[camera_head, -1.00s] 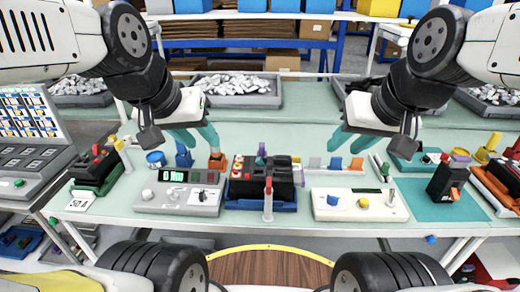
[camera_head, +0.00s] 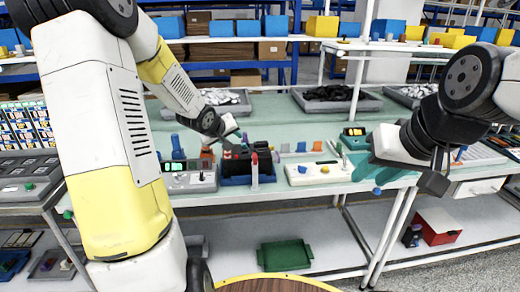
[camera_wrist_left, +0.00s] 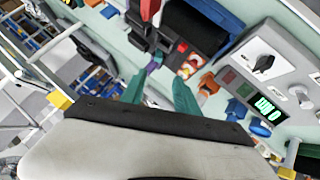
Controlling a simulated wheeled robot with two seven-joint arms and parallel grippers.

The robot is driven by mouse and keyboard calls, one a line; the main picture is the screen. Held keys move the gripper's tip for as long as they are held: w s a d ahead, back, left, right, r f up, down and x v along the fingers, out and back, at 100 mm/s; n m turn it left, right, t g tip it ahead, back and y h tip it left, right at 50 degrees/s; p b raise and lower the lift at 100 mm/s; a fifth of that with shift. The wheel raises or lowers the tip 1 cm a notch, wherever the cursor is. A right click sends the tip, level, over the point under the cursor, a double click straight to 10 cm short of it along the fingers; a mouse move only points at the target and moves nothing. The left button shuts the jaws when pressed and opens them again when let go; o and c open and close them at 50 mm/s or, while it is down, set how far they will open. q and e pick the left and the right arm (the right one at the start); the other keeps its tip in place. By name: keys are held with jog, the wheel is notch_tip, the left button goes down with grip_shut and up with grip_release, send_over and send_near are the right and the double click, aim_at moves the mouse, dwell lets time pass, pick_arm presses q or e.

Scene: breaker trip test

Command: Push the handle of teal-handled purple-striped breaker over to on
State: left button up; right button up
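The black breaker block (camera_head: 236,162) stands in a blue tray (camera_head: 236,181) on the bench. A small purple part with a bit of teal (camera_wrist_left: 153,64) shows at the block's edge in the left wrist view; I cannot tell for certain that it is the named breaker's handle. My left gripper (camera_head: 245,138) is above and behind the block. In the left wrist view its teal fingers (camera_wrist_left: 158,82) are apart with nothing between them, and the purple part lies just beyond their tips. My right gripper (camera_head: 364,168) hangs over the bench's right part; its opening is unclear.
A grey meter box (camera_head: 190,180) with a green display stands left of the block, and a cream panel (camera_head: 312,172) stands right. Small coloured pieces (camera_head: 301,147) stand behind the panel. My left arm covers much of the left side. A green tray (camera_head: 285,255) lies on the lower shelf.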

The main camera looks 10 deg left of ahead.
aim_at(243, 144)
pick_arm(q)
jog(key=x, duration=0.5)
jog(key=d+x, duration=0.1)
jog(key=x, duration=0.2)
jog(key=shift+f, duration=0.2)
grip_shut()
